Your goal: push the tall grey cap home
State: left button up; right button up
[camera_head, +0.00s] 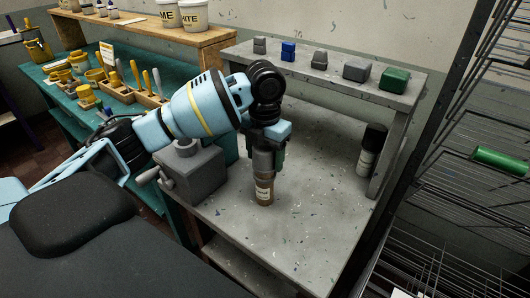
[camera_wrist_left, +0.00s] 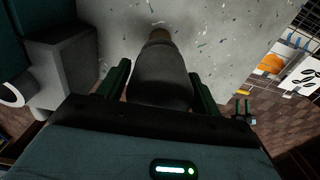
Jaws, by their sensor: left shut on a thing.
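The tall grey cap (camera_head: 263,162) is a dark grey cylinder. It stands upright over a small brown bottle (camera_head: 264,191) with a pale label on the grey table. My left gripper (camera_head: 268,151) comes down from above and is shut on the cap. In the left wrist view the cap (camera_wrist_left: 160,75) lies between the two green fingers (camera_wrist_left: 160,88), and a bit of the brown bottle (camera_wrist_left: 160,35) shows beyond its far end. The seam between cap and bottle is too small to judge how far down the cap sits.
A black-capped bottle (camera_head: 371,150) stands at the right. A raised shelf (camera_head: 330,72) behind holds several small blocks. A wire rack (camera_head: 470,190) borders the right. The table's front right is clear.

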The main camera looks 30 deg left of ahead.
aim_at(265, 146)
pick_arm(q)
jog(key=shift+f, duration=1.25)
jog(key=o, duration=1.1)
jog(key=shift+c, duration=0.2)
jog(key=shift+r, duration=3.9)
